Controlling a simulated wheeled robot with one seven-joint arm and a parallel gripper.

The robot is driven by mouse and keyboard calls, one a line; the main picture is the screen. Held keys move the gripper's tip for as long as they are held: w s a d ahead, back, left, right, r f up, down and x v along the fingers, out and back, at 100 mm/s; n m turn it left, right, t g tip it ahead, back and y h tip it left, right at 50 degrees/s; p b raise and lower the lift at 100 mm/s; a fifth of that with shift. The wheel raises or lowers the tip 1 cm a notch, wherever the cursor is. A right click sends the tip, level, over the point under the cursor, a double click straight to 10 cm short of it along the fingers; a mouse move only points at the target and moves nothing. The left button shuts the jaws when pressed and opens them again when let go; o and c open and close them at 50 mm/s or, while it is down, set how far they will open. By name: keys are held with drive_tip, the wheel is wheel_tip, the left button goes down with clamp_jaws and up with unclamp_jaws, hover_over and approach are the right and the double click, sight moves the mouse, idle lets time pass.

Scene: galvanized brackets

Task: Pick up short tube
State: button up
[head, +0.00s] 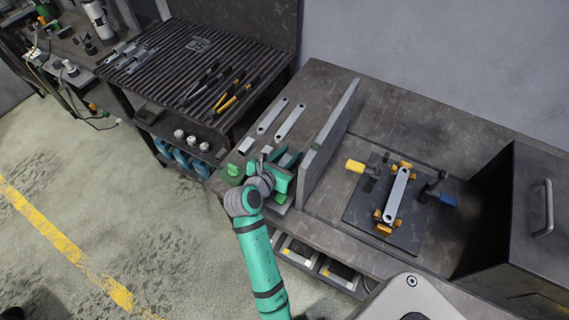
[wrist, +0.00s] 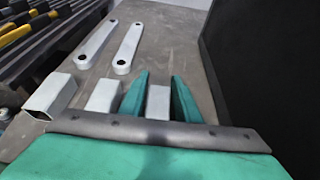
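My gripper (head: 284,168) is low at the left part of the bench, beside an upright grey panel. In the wrist view its two teal fingers (wrist: 160,88) stand on either side of a short grey tube (wrist: 158,103). The tube fills nearly all the gap between them; whether the fingers press on it cannot be told. A second short tube (wrist: 104,95) lies just left of the fingers. A third tube (wrist: 52,93), with its hollow square end showing, lies farther left. In the head view one tube (head: 246,145) shows left of the gripper; the gripper hides the one between its fingers.
Two flat grey links (head: 290,122) with holes lie behind the tubes. The upright grey panel (head: 327,142) stands close right of my gripper. Beyond it is a dark fixture plate (head: 358,212) with clamps and a link. A slatted table (head: 165,62) with tools stands at left.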

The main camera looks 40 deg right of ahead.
clamp_jaws()
drive_tip(key=shift+r, duration=0.15)
